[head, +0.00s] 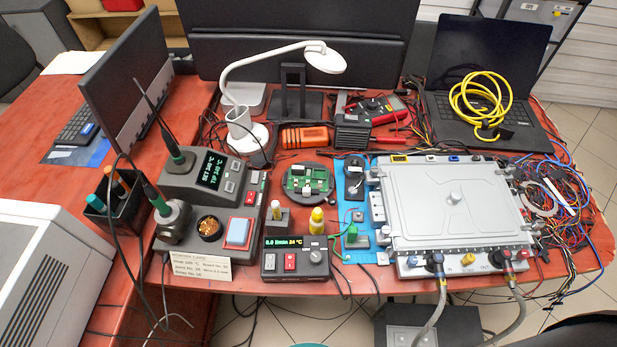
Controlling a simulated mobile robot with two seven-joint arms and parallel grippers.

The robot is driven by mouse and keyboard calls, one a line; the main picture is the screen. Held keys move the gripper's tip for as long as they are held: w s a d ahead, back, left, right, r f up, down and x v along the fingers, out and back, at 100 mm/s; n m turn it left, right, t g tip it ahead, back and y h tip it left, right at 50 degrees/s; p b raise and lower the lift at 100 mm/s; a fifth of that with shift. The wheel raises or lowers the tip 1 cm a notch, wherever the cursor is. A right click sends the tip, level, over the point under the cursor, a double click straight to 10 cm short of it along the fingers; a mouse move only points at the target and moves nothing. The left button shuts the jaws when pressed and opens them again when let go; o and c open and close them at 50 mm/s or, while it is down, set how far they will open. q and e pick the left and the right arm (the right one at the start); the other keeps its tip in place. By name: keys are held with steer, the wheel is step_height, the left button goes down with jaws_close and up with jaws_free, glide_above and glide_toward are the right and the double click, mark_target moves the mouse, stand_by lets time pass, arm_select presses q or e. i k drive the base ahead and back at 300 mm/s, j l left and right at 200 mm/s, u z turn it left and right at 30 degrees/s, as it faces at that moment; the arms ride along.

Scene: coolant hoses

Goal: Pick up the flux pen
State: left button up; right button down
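No label reads as flux pen, so I cannot tell for certain which item it is. A small upright piece with a pale top (275,210) stands in a grey block (278,224) left of centre. A yellow-capped bottle (317,220) stands just right of it. Pen-like items also stand in a black holder (122,212) at the left: one with a teal end (96,203) and one with an orange end (119,183). Neither of my grippers shows in the head view.
A soldering station (180,240) with two upright green-and-black handles and cables stands left. A flow unit (296,262) is at the front edge. A large grey metal case (455,200) with hoses fills the right. A white lamp (250,135) stands behind. Tangled wires lie far right.

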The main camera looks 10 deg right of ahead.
mark_target(275, 204)
steer(key=j+z, duration=0.2)
steer(key=z, duration=0.15)
steer(key=k+j+z, duration=0.1)
steer(key=z, duration=0.25)
steer(key=k+j+z, duration=0.1)
steer(key=z, duration=0.2)
steer(key=j, duration=0.1)
